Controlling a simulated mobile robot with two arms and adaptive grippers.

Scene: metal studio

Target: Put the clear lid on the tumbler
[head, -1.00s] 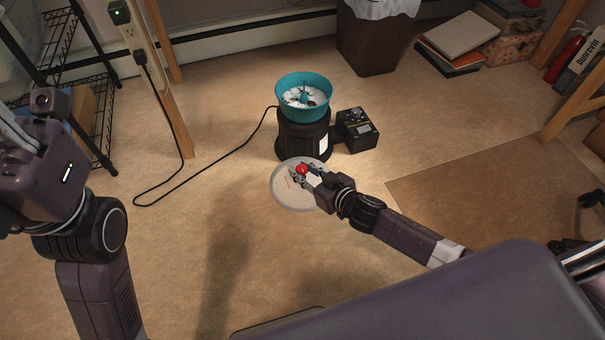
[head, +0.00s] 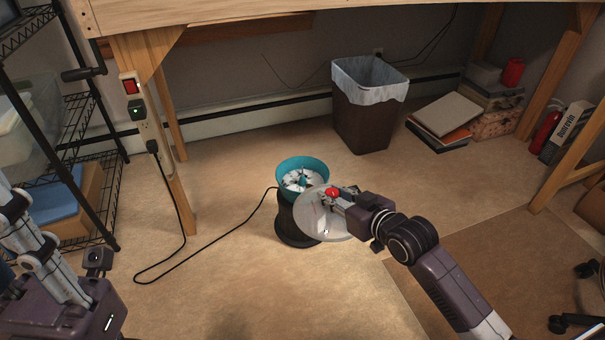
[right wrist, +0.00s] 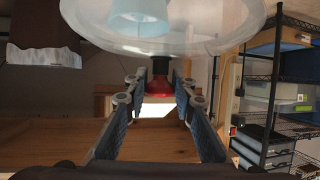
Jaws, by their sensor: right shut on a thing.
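The tumbler (head: 287,220) stands on the floor at the middle of the head view. It has a dark base and an open teal bowl (head: 303,164) with pale contents and a centre post. My right gripper (head: 333,195) is shut on the red knob of the clear lid (head: 316,222) and holds it off the floor, steeply tilted. The lid overlaps the tumbler's right side in the picture; I cannot tell if they touch. In the right wrist view the lid (right wrist: 210,44) spans the top, its red knob between the fingers. My left gripper (head: 22,240) is at the left edge, partly cut off.
A black cord runs from the tumbler to the power strip on the wooden leg (head: 170,175). A lined bin (head: 365,120), books (head: 445,118) and a fire extinguisher (head: 546,130) stand behind. A wooden bench top (head: 300,10) spans above. A wire shelf (head: 100,170) is at left.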

